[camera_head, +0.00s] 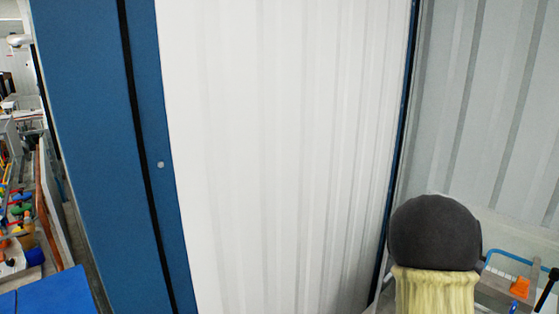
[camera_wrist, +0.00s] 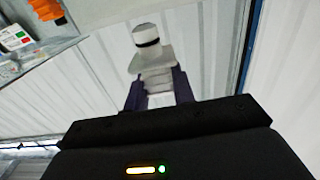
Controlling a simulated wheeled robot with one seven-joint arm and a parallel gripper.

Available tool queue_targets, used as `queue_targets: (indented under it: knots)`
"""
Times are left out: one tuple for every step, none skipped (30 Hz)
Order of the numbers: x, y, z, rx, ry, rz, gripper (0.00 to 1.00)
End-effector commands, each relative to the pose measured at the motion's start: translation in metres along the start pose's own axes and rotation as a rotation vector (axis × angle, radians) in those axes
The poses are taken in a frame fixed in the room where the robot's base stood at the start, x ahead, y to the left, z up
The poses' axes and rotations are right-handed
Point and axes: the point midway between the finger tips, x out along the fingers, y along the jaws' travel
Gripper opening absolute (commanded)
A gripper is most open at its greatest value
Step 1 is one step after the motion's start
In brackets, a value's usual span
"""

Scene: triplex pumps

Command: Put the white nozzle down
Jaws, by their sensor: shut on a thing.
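The white nozzle (camera_wrist: 146,35), with a dark band around it, shows at the upper middle of the wrist view. My gripper (camera_wrist: 157,84) is shut on it, its dark fingers on either side of a pale, blocky lower part. The nozzle stands out beyond the fingertips, with white ribbed wall panels behind it. I cannot tell from this view whether its end touches anything. Neither the nozzle nor my gripper shows in the head view.
A blue-framed white ribbed wall (camera_head: 290,150) fills the head view's middle. A dark rounded thing with pale yellow strands (camera_head: 435,235) stands at lower right. Beside it are a blue rail and an orange item (camera_head: 520,287). In the wrist view, an orange thing (camera_wrist: 47,10) lies upper left.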

Motion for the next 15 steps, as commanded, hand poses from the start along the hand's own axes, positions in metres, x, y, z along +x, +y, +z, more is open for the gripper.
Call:
queue_targets:
  knots:
    - [-0.001,-0.005,0.005,-0.001,-0.002,-0.007,0.02]
    - [-0.001,-0.008,0.008,0.000,-0.003,-0.010,0.02]
    - [-0.002,-0.011,0.012,0.002,-0.004,-0.013,0.02]
    - [-0.003,-0.013,0.015,0.002,-0.004,-0.017,0.02]
    - [-0.003,-0.016,0.018,0.003,-0.004,-0.021,0.02]
    - [-0.004,-0.020,0.021,0.004,-0.004,-0.026,0.02]
    - [-0.005,-0.023,0.024,0.005,-0.004,-0.029,0.02]
    - [-0.006,-0.026,0.028,0.006,-0.005,-0.033,0.02]
    - [-0.007,-0.030,0.032,0.007,-0.006,-0.039,0.02]
    - [-0.008,-0.033,0.036,0.007,-0.006,-0.043,0.02]
    - [-0.009,-0.036,0.039,0.008,-0.006,-0.048,0.02]
    - [-0.010,-0.041,0.044,0.010,-0.007,-0.054,0.02]
    - [-0.012,-0.044,0.048,0.010,-0.007,-0.059,0.02]
    - [-0.013,-0.048,0.052,0.010,-0.008,-0.064,0.02]
    - [-0.015,-0.054,0.059,0.012,-0.008,-0.073,0.02]
